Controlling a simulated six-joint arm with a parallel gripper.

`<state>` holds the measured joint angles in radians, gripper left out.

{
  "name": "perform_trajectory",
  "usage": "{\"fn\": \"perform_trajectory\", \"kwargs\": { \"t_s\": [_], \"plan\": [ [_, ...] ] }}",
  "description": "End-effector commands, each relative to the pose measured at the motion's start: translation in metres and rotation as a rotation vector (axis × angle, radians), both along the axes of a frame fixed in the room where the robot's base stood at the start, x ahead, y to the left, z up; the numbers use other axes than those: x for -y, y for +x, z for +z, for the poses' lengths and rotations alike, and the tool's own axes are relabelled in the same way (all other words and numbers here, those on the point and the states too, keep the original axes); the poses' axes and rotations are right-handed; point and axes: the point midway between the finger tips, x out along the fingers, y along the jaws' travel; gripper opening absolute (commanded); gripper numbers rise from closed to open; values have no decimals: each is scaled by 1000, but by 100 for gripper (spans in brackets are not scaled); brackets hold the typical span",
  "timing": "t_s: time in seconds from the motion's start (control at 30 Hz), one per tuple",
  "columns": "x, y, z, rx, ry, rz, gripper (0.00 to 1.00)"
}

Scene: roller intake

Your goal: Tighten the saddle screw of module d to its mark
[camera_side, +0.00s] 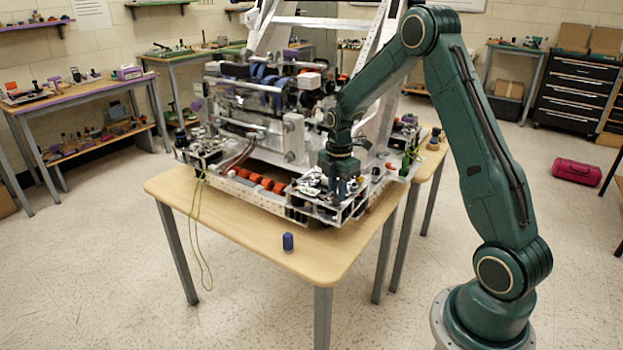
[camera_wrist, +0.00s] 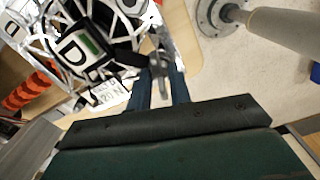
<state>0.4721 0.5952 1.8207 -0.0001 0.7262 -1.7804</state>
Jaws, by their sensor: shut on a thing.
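My gripper (camera_side: 343,188) points down over this corner. In the wrist view its two blue fingers (camera_wrist: 158,88) are shut on a small silver metal part (camera_wrist: 160,65) beside the plate. I cannot tell for sure that this part is the saddle screw. No mark on the screw can be made out.
Orange rollers (camera_side: 257,181) run along the intake's front, left of my gripper. A blue cylinder (camera_side: 288,242) stands on the table (camera_side: 240,228) near its front edge. A thin yellow-green cord (camera_side: 197,235) hangs over the left edge. The table's front is mostly clear.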

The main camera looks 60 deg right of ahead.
Motion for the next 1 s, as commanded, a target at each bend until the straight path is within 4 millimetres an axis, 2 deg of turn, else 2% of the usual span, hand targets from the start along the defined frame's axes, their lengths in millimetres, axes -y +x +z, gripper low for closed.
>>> {"fn": "perform_trajectory", "kwargs": {
  "t_s": [0.13,0.57,1.0],
  "plan": [
    [0,0,1,1,0,-66,0],
    [0,0,1,2,-1,-103,0],
    [0,1,1,2,-1,-324,0]
  ]
}}
